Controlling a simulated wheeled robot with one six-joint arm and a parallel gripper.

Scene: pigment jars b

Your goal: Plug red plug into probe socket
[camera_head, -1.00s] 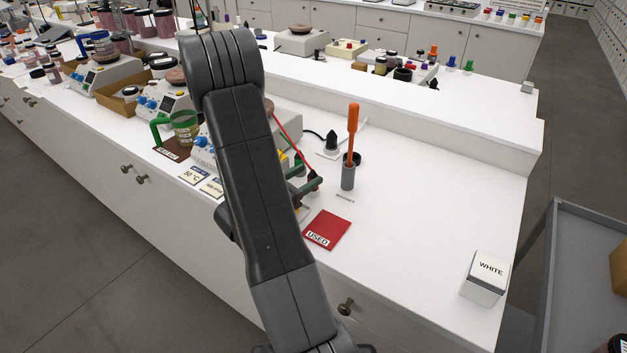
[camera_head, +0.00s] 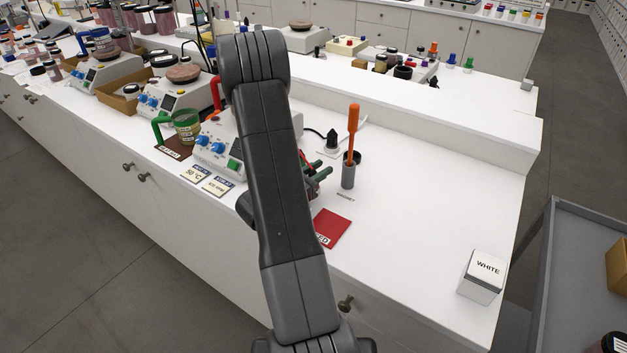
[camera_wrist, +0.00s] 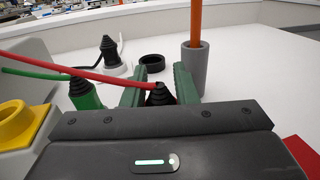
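My gripper (camera_wrist: 158,88), with green fingers, is closed around the red plug (camera_wrist: 160,96). Only the plug's black cone shows between the fingers; its lower end is hidden by the gripper body. A red cable (camera_wrist: 85,72) runs from it to the left. In the head view my gripper (camera_head: 318,174) is above the bench, right of the grey hotplate (camera_head: 228,128), partly behind my arm. In the wrist view a yellow socket (camera_wrist: 14,128) with an open top is at the left. No label marks the probe socket.
A grey holder (camera_head: 348,180) with an orange-handled rod stands right of my gripper. A black plug (camera_head: 332,140) stands behind it, with a black ring (camera_wrist: 152,63) nearby. A red USED mat (camera_head: 333,229) lies in front. The bench toward the WHITE box (camera_head: 483,277) is clear.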

